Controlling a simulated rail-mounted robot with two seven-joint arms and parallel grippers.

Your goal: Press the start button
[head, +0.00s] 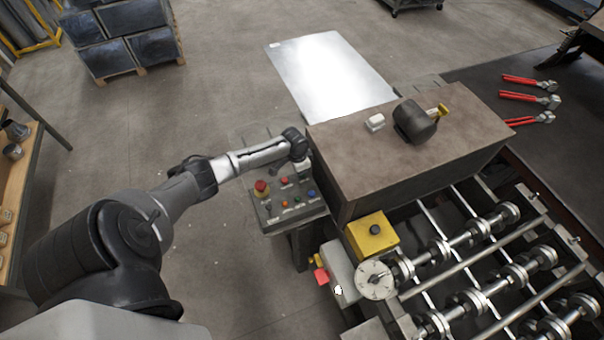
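A grey control panel (275,221) stands left of the brown machine housing. Labels are too small to read, so I cannot tell which button is start. My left arm reaches in from the left, and my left gripper (302,166) is above the panel's far right corner, beside the housing. Its fingers are too small and partly hidden to tell open from shut. My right gripper is not in view.
A yellow box with a black button (372,236) and a dial (375,280) sit near the rollers. A metal sheet (330,75) lies behind.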

